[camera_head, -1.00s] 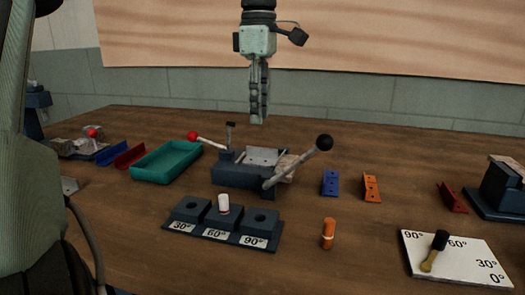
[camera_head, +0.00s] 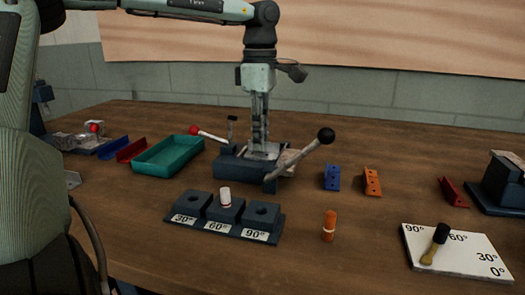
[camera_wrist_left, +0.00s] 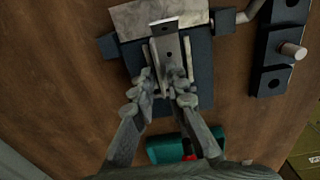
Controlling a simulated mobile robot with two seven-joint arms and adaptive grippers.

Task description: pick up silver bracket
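A silver bracket (camera_wrist_left: 170,52) lies in the dark blue bending tool (camera_wrist_left: 198,60), as the left wrist view shows. In the head view the bracket (camera_head: 270,150) is a small pale patch on top of the tool (camera_head: 233,165), partly hidden by my fingers. My left gripper (camera_head: 259,150) points straight down over the tool. In the wrist view its two fingers (camera_wrist_left: 163,84) are apart, one on each side of the bracket's near end. I cannot tell whether they touch it. My right gripper is not in view.
The tool's lever with a black knob (camera_head: 326,135) and its red-knobbed handle (camera_head: 194,130) stick up beside my gripper. A teal tray (camera_head: 168,156) lies left. An angle-marked block (camera_head: 243,231) stands in front. Blue (camera_head: 332,178) and orange (camera_head: 372,182) brackets lie right.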

